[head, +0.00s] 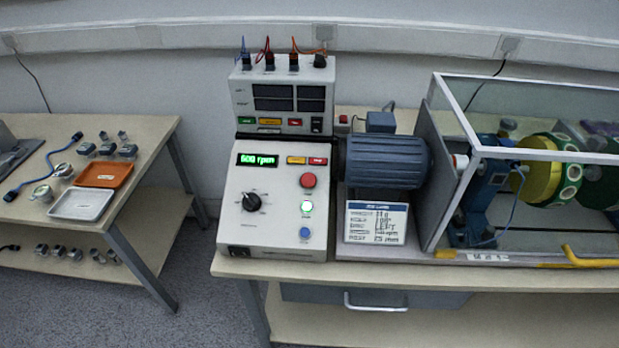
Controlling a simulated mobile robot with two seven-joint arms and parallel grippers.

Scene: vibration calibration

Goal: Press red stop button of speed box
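The speed box (274,229) is a light grey box with a sloped front, standing at the left end of the main table. Its green display (257,160) reads 600 rpm. The red stop button (307,180) is at the upper right of its panel, uncovered. Below it are a lit white-green button (306,207) and a blue button (305,232). A black knob (251,201) is on the left of the panel. Neither of my grippers shows in the head view.
A second box (284,97) with cables stands behind the speed box. To the right are a blue motor (387,161), a label card (376,222) and a clear-walled enclosure (520,212) with a yellow handle (590,262). A side table (140,150) holds trays and sensors.

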